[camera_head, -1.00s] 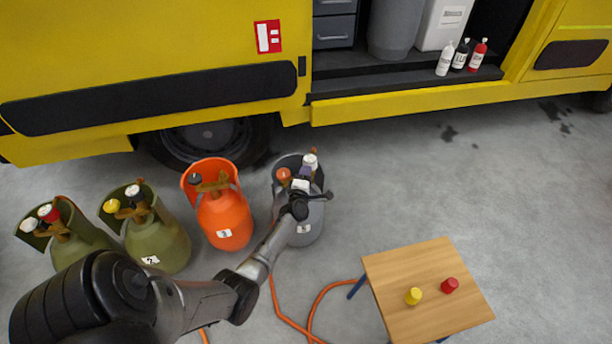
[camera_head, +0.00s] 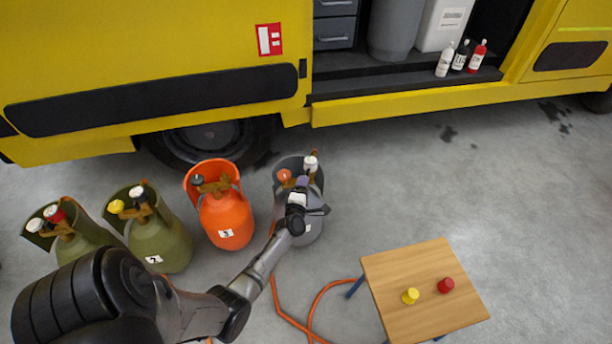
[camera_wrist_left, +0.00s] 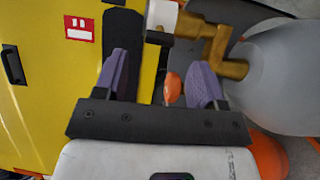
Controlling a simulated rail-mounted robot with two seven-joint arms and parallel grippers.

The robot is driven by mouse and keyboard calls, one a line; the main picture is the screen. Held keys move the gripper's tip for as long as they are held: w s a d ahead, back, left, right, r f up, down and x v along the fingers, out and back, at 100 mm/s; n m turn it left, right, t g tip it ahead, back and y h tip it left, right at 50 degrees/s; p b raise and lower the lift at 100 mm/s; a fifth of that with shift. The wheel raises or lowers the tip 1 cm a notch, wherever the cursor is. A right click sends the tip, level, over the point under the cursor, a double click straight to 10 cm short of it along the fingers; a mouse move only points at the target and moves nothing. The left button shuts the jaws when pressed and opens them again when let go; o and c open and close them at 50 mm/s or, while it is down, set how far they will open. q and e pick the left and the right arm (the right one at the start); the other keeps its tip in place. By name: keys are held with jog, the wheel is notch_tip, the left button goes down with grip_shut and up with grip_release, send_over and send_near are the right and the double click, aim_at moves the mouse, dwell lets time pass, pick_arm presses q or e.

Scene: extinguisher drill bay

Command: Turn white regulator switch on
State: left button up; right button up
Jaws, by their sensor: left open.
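A grey cylinder (camera_head: 312,231) stands in an open-topped guard, with a white knob (camera_head: 311,163) and an orange knob (camera_head: 284,175) at its top. In the left wrist view the white knob (camera_wrist_left: 161,15) sits on a brass fitting (camera_wrist_left: 205,35) at the top edge. The orange knob (camera_wrist_left: 174,88) shows between the fingers, beyond them. My left gripper (camera_head: 302,182) is over the cylinder's top, just below the white knob in the head view. Its purple fingers (camera_wrist_left: 160,78) are apart and hold nothing. It hides part of the valve in the head view.
An orange cylinder (camera_head: 228,220) stands close on the left, with two green cylinders (camera_head: 163,240) beyond it. The yellow truck (camera_head: 150,50) is behind. A wooden table (camera_head: 395,275) with yellow and red knobs stands right, with an orange hose (camera_head: 317,300) beside it.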

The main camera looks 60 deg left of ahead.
pick_arm(q)
jog(key=p+v, duration=0.2)
jog(key=v, duration=0.7)
jog(key=shift+p, duration=0.4)
jog(key=shift+w, duration=0.1)
